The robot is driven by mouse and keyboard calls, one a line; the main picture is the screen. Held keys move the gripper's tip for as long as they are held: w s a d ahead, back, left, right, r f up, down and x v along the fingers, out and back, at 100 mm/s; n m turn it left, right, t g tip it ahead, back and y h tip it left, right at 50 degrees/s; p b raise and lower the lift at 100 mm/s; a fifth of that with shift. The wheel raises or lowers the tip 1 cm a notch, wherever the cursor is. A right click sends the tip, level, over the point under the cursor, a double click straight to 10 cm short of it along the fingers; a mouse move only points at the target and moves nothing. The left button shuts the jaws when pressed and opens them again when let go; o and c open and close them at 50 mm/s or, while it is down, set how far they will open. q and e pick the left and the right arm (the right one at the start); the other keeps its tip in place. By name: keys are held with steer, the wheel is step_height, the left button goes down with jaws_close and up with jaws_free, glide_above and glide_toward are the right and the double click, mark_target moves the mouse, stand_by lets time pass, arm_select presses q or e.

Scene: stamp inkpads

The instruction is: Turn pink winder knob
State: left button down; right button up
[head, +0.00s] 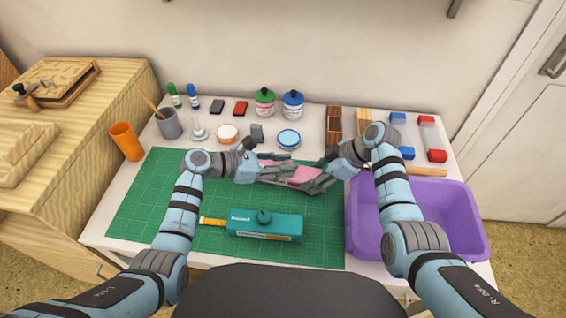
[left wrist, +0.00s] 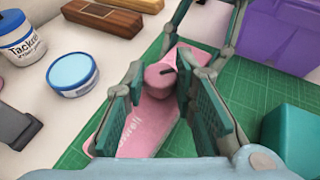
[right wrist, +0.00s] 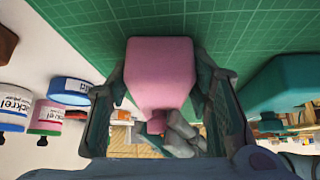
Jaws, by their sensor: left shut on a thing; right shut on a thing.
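The pink winder (head: 291,173) is held between my two grippers over the green mat. In the left wrist view its body (left wrist: 134,128) lies between the fingers, and its round knob (left wrist: 160,76) stands at the fingers' far end. My left gripper (head: 262,173) is shut on the winder from the left; I cannot tell whether its tips touch the knob. My right gripper (head: 318,178) is shut on the winder from the right. In the right wrist view the pink body (right wrist: 160,72) sits between its fingers, with the knob (right wrist: 157,123) below it in the picture.
A teal winder (head: 266,225) lies in front on the green mat (head: 150,205). A purple bin (head: 478,225) stands at the right, under my right arm. Jars (head: 292,104), stamps, inkpads and blocks line the table's back. The mat's left part is clear.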

arm_select(q)
steer(key=shift+w+a+m+g+h, duration=0.15)
steer(key=shift+m+g+h, duration=0.45)
steer(key=shift+m+g, duration=0.95)
steer(key=c, duration=1.3)
jaws_free()
steer(key=shift+c, duration=0.2)
steer(key=v, duration=1.2)
